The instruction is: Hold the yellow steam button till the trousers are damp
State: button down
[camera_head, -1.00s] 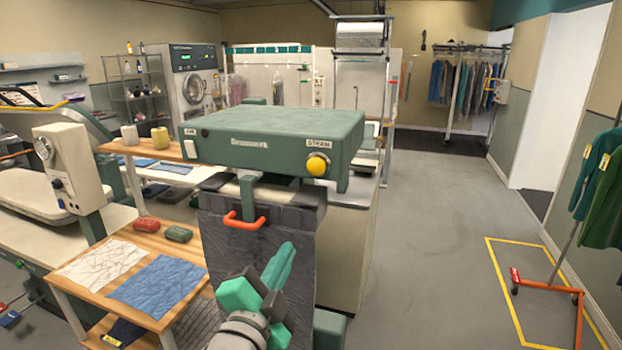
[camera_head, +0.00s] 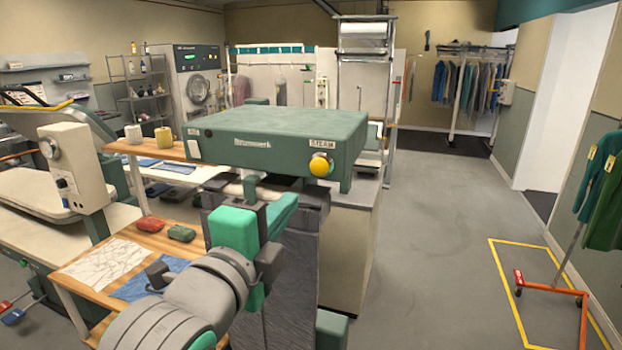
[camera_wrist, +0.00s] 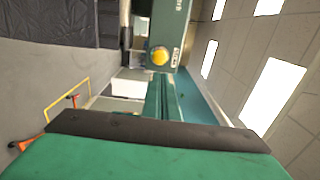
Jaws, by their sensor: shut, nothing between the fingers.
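The yellow steam button (camera_head: 319,166) is on the front right of the green press head (camera_head: 265,150), under a STEAM label. It also shows in the wrist view (camera_wrist: 159,56), just beyond my fingertips. My gripper (camera_head: 288,200) is shut and empty, with its teal fingers pointing up and right, below and left of the button. In the wrist view the closed fingers (camera_wrist: 160,84) stop short of it, apparently not touching. The dark grey trousers (camera_head: 292,268) hang below the press head, partly hidden by my arm. Whether they are damp cannot be told.
Open grey floor (camera_head: 430,260) lies to the right, with a yellow-marked bay and an orange-footed rail (camera_head: 550,287).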

aim_at(319, 168)
jog(key=x, duration=1.3)
jog(key=shift+w+d+f, duration=0.1)
jog(key=shift+w, duration=0.25)
